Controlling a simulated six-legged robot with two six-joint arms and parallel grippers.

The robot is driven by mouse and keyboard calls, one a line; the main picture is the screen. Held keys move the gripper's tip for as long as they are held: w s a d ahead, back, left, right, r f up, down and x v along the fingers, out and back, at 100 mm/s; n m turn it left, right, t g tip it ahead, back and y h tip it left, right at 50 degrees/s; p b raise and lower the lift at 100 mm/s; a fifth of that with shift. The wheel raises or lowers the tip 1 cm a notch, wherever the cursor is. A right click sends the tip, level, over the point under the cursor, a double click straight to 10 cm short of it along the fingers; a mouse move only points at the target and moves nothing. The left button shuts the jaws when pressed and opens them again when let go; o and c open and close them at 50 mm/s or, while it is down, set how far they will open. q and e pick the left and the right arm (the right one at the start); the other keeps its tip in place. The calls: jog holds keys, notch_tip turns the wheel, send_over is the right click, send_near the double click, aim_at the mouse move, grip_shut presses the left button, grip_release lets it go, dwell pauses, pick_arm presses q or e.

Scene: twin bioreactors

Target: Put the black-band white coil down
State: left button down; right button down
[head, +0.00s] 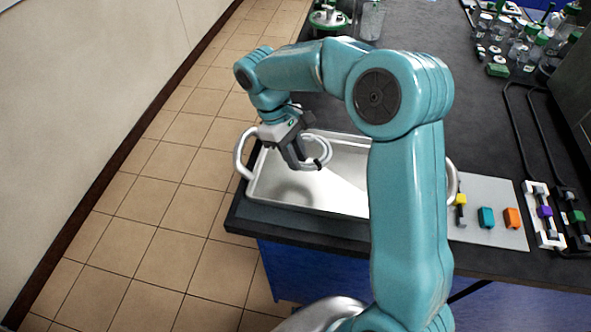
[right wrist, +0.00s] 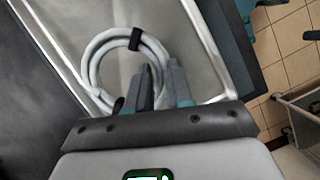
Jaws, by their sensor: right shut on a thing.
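My right gripper (head: 297,153) is shut on the white coil (head: 328,152), a loop of pale tubing. In the right wrist view the coil (right wrist: 93,62) shows its black band (right wrist: 135,39), and the gripper fingers (right wrist: 162,88) are at the coil's side. The gripper and coil are over the left part of a pale metal tray (head: 310,201) with loop handles. A shadow lies on the tray floor below them. I cannot tell exactly how high the coil is above it. My left gripper is not in view.
The tray stands at the dark bench's (head: 430,60) front left corner, beside the tiled floor (head: 150,190). Right of it is a grey plate (head: 490,190) with yellow, teal and orange pieces. Several bottles (head: 525,45) stand at the back right. The visible tray floor looks clear.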

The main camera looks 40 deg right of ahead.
aim_at(294, 181)
jog(key=shift+w+a+f, duration=0.1)
jog(key=shift+w+f, duration=0.05)
jog(key=shift+f, duration=0.35)
jog(key=shift+w+a+f, duration=0.1)
jog(key=shift+f, duration=0.4)
jog(key=f, duration=0.3)
jog(key=shift+s+d+f, duration=0.15)
jog(key=shift+s+f, duration=0.05)
jog(key=shift+f, duration=0.1)
jog(key=shift+w+f, duration=0.25)
jog(key=shift+f, duration=0.05)
jog(key=shift+s, duration=0.1)
jog(key=shift+s, duration=0.1)
jog(key=c, duration=1)
grip_release()
